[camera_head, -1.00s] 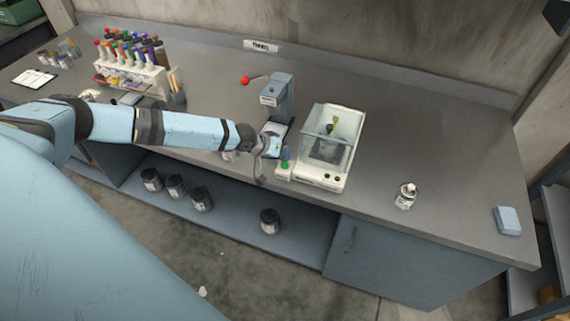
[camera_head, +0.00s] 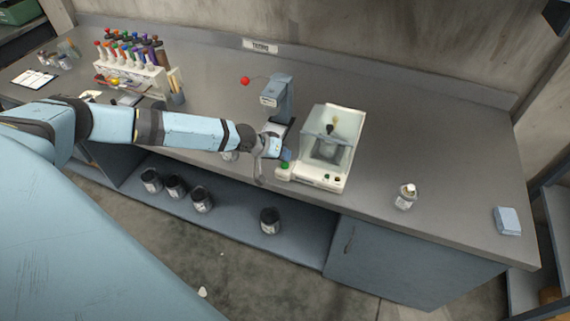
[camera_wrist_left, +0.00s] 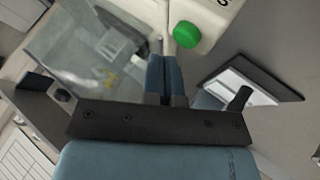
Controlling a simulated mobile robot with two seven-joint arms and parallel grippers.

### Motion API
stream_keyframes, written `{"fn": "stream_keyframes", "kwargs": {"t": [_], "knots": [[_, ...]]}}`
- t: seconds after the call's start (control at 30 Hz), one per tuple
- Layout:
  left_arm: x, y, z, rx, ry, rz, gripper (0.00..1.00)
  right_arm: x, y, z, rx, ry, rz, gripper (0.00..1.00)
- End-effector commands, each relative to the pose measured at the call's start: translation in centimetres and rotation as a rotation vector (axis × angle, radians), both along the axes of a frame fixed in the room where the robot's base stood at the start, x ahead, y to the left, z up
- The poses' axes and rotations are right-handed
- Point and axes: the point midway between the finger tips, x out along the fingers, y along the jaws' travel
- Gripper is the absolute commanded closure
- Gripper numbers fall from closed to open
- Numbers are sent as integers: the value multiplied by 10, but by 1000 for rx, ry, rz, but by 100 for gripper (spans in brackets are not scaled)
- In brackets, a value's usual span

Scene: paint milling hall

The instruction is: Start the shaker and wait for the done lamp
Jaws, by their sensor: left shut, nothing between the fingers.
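The shaker (camera_head: 322,180) is a white machine with a clear cover (camera_head: 348,125) on the bench, with a dark can inside. Its round green button (camera_head: 284,166) is on a ledge at its left front; it also shows in the left wrist view (camera_wrist_left: 186,34). Two small lamps (camera_head: 332,179) sit on its front; I cannot tell whether either is lit. My left gripper (camera_head: 287,155) is shut and empty, close to the green button. In the left wrist view its fingertips (camera_wrist_left: 162,58) are together, beside the button and apart from it in the picture. My right gripper is out of view.
A grey-blue press-like stand (camera_head: 279,92) with a red-knobbed lever (camera_head: 245,81) stands behind my left gripper. A rack of colourful-capped bottles (camera_head: 135,72) is at the left. A small white can (camera_head: 405,197) and a blue block (camera_head: 507,221) stand right, with clear bench between.

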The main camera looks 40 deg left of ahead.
Motion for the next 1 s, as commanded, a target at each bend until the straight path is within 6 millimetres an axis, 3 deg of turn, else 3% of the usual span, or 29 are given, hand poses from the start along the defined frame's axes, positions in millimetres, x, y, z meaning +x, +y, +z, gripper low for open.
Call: {"fn": "stream_keyframes", "kwargs": {"t": [1.0], "knots": [[0, 0, -8, 0, 0, 0, 100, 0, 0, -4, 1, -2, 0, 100]]}}
